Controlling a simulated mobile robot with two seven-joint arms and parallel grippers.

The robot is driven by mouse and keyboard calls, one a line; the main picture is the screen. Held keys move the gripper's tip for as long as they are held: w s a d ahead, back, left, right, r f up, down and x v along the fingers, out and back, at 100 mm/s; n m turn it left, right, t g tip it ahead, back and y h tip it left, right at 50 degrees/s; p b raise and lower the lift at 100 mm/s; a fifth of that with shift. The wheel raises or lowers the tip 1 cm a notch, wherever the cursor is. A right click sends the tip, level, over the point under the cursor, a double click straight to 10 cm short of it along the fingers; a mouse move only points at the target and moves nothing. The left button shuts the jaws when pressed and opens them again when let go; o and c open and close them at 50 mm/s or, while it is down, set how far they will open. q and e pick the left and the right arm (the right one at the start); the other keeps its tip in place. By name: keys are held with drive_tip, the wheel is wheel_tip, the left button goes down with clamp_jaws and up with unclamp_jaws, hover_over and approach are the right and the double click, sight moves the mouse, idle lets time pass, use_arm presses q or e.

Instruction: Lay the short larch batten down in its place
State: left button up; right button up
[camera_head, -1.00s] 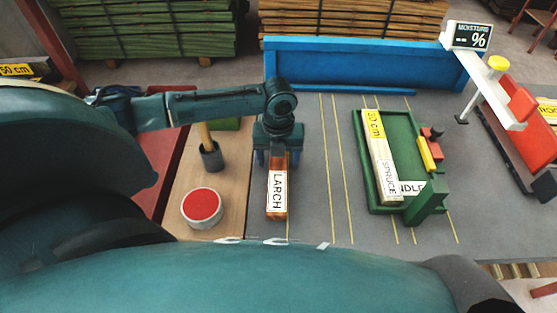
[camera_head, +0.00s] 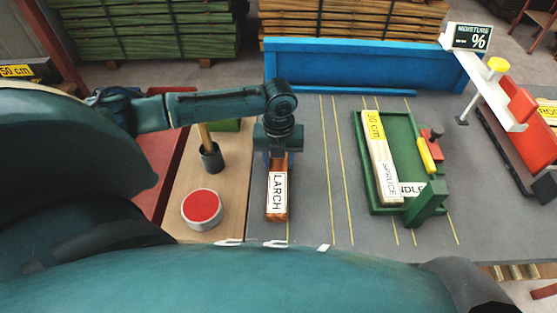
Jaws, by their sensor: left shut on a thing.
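The short larch batten (camera_head: 277,195) is an orange-brown piece with a white label reading LARCH. It lies lengthwise toward me at the left part of the grey bench top, close beside the wooden board. My left gripper (camera_head: 278,157) is over its far end and shut on it, the fingers partly hidden by the wrist. I cannot tell whether the batten touches the bench. A pale spruce batten (camera_head: 383,160) with a yellow 30 cm label lies in the green tray (camera_head: 367,188) to the right. My right gripper does not show.
A blue fence (camera_head: 350,65) runs along the back. A red-topped round tin (camera_head: 202,208) and a dark cup (camera_head: 211,157) with a wooden handle stand on the board at left. A moisture meter (camera_head: 472,37) stands at right. Bare bench with yellow lines separates larch and tray.

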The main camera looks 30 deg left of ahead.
use_arm(q)
wheel_tip(320, 180, up, 10)
drive_tip(key=s+d+r+n, duration=0.2)
drive_tip(key=d+r+n, duration=0.1)
drive_tip(key=n, duration=1.1)
drive_tip(key=s+d+r+n+p, duration=0.1)
drive_tip(key=d+n, duration=0.3)
drive_tip(key=n, duration=1.1)
drive_tip(key=shift+s+d+r+n, duration=0.25)
drive_tip(key=shift+s+r, duration=0.35)
drive_tip(key=shift+r, duration=0.3)
